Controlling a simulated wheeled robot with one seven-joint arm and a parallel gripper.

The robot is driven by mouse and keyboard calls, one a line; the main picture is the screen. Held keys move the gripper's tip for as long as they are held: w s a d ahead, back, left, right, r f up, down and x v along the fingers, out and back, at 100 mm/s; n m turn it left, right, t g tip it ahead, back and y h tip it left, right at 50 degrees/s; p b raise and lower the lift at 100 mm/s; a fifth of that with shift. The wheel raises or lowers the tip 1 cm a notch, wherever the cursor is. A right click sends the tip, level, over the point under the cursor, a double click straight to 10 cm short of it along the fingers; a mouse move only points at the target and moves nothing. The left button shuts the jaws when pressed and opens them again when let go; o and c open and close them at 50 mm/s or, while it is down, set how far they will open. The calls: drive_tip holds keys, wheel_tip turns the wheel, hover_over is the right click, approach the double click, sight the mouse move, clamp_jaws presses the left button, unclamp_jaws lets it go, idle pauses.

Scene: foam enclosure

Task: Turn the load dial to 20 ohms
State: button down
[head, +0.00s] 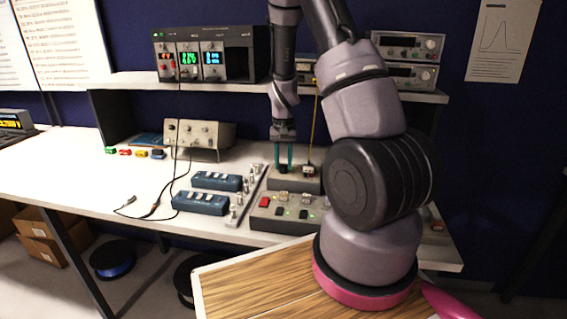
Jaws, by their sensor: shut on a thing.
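My gripper (284,166) points straight down on the bench, its two teal fingers closed around a small dark knob, which appears to be the load dial (284,168). The fingers hide most of the knob. It sits on top of a grey box (293,185) towards the right of the bench. The dial's markings and its pointer are too small or hidden to read, so I cannot tell its setting. A small pale part with a yellow wire (308,170) is beside the fingers on the same box.
A grey panel (262,222) with red, black and green parts lies in front of the box. Two blue modules (217,181) lie to its left, with black leads further left. A grey instrument (200,138) stands behind. A shelf with lit meters (211,58) overhangs the back.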

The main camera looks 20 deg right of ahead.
sight(283, 166)
drive_tip(key=shift+m, duration=0.6)
drive_tip(key=c, duration=0.5)
unclamp_jaws()
drive_tip(key=shift+c, duration=0.2)
wheel_tip(283, 166, up, 11)
drive_tip(key=shift+f, duration=0.1)
